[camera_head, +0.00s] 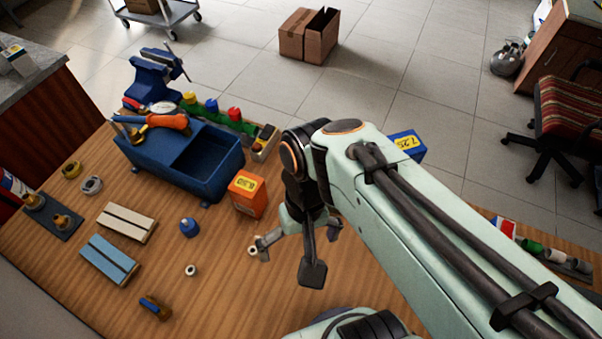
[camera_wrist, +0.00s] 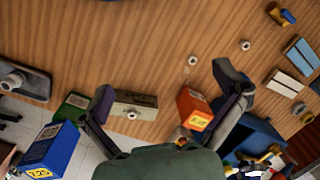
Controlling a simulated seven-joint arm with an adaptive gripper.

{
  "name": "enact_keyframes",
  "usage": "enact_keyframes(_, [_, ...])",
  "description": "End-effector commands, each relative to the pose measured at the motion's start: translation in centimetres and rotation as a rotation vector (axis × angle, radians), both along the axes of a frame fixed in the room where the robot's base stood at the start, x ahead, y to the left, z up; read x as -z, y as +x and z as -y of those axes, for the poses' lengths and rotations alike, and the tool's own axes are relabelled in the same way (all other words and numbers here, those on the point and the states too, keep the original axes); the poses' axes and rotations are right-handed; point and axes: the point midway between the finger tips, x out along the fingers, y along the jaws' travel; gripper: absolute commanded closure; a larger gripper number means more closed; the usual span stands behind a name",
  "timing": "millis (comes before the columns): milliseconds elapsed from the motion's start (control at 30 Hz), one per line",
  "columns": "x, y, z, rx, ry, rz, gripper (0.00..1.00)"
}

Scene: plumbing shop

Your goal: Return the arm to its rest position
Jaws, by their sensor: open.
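My gripper (camera_head: 288,258) hangs from my pale green arm over the wooden bench, right of and nearer than the orange box. Its fingers are spread apart with nothing held between them. In the wrist view the open gripper (camera_wrist: 166,92) has one finger at each side of the picture, with bare wood beyond the tips. The orange box (camera_head: 248,194) stands on the bench, and in the wrist view the box (camera_wrist: 194,112) shows beside the right finger. My arm hides part of the bench on the right.
A blue toolbox (camera_head: 182,157) and a blue vise (camera_head: 155,80) stand at the back. A blue box (camera_head: 405,146) is beyond my arm. Small fittings, a white block (camera_head: 127,222) and a light blue block (camera_head: 109,259) lie left. Bare wood (camera_head: 215,290) is left of the gripper.

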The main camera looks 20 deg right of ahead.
Motion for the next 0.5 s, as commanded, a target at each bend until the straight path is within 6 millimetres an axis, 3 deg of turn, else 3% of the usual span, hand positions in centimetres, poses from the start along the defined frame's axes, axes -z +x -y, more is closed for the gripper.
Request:
enact_keyframes(200, [-1.8, -3.0, 1.5, -0.099, -0.029, 0.078, 0.03])
enact_keyframes(500, [-2.0, -3.3, 1.7, -0.112, -0.030, 0.082, 0.03])
